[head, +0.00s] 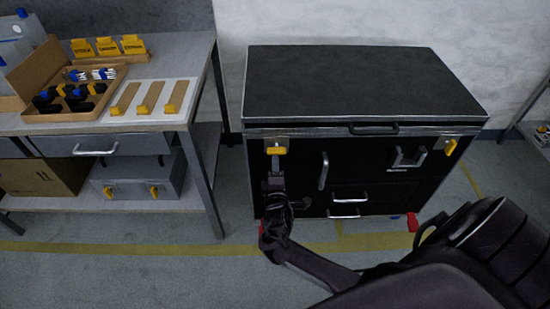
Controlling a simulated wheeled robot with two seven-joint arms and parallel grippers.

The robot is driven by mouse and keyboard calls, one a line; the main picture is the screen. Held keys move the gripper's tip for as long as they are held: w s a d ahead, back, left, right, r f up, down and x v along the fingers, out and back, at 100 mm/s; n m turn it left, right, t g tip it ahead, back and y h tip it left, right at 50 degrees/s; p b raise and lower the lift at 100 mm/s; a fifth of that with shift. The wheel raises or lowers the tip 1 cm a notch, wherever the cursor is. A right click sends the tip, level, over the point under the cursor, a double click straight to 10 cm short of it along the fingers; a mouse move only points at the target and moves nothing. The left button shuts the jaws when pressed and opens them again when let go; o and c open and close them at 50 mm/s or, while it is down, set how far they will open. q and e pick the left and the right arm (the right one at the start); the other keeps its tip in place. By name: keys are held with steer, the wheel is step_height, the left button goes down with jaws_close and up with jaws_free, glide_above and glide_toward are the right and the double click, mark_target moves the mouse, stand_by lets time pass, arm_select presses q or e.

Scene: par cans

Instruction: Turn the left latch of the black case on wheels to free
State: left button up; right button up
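The black case on wheels (360,82) stands against the wall with its lid down. Its left latch (277,151) has a yellow handle that lies about level on a metal plate at the top left of the front. The right latch (450,147) has a yellow handle that stands tilted. My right gripper (275,168) is just below the left latch, pointing up at it from the front. Its fingertips are close to the handle; I cannot tell whether they touch it or how far they are apart. My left gripper is out of view.
A workbench (150,121) with trays and yellow-labelled items stands at the left, with a grey box (135,183) on its lower shelf. The case front has a vertical handle (323,170) and drawer handles (350,197). Floor shows between bench and case.

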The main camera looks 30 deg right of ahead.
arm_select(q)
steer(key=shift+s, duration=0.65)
arm_select(e)
steer(key=shift+v, duration=1.55)
